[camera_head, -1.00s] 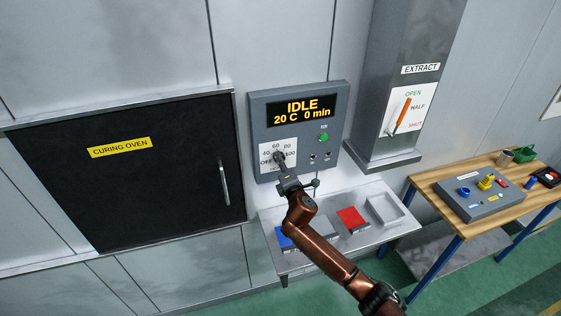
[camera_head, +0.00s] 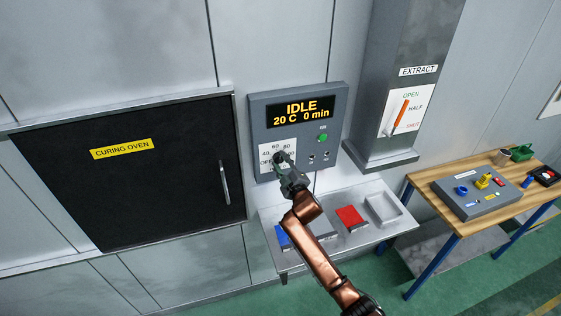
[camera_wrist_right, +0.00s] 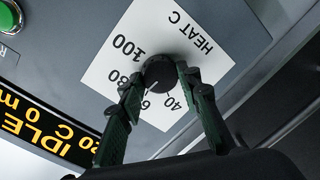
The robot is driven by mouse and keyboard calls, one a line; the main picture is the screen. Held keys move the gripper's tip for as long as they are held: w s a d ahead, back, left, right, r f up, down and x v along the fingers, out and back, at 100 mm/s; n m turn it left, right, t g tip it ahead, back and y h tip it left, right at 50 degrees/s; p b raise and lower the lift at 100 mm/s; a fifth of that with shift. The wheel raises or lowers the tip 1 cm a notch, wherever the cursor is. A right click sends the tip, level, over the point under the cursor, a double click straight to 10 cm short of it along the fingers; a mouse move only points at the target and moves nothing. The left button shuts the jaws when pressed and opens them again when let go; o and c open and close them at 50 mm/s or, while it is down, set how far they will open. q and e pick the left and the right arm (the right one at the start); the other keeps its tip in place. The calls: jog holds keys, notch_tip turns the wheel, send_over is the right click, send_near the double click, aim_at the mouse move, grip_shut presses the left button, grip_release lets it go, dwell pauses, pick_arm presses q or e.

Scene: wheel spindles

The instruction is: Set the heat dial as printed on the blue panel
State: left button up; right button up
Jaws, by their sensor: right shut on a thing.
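The heat dial is a round black knob on a white scale plate, on the grey control box of the curing oven. In the head view the dial (camera_head: 278,158) is partly covered by my right gripper (camera_head: 283,165). In the right wrist view, upside down, my right gripper (camera_wrist_right: 157,85) is shut on the dial (camera_wrist_right: 158,70), one finger on each side. The knob's white mark appears to point near 60. A blue panel (camera_head: 283,238) lies at the left of the shelf, partly behind my arm; its print is too small to read. My left gripper is not in view.
The display (camera_head: 301,112) reads IDLE, 20 C, 0 min. A green button (camera_head: 323,138) and small switches sit right of the dial. A red block (camera_head: 349,217) and an empty tray (camera_head: 384,209) are on the shelf (camera_head: 390,236). The oven door (camera_head: 130,190) is shut.

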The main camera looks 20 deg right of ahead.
jog(key=m+p, duration=0.1)
jog(key=m, duration=0.5)
jog(key=shift+d+f+y, duration=0.1)
jog(key=shift+y, duration=0.2)
dwell(0.4)
jog(key=o, duration=1.2)
jog(key=shift+c, duration=0.2)
jog(key=shift+s, duration=0.15)
jog(key=s+d, duration=0.1)
jog(key=s, duration=1)
jog(key=shift+s+d+r, duration=0.15)
jog(key=shift+s+r, duration=0.15)
jog(key=shift+s, duration=0.05)
